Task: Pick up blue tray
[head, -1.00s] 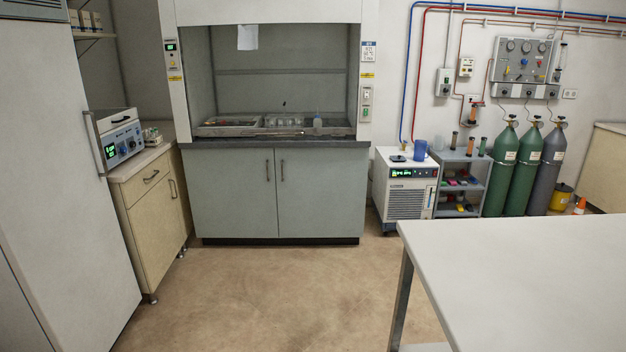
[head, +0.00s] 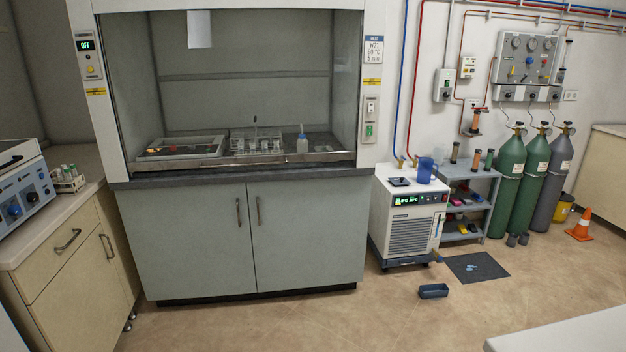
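A small dark blue tray (head: 433,292) sits on the floor in the head view, right of the picture's middle. It stands in front of the white chiller unit and looks upright and open at the top; its inside is too small to read. Neither of my grippers is in view.
A dark mat (head: 490,262) with small light blue pieces lies behind the tray. The white chiller (head: 412,232), grey shelf (head: 468,190), gas cylinders (head: 511,180) and orange cone (head: 580,226) stand beyond. A white table corner (head: 570,332) fills the lower right. Floor before the fume hood cabinet (head: 240,240) is clear.

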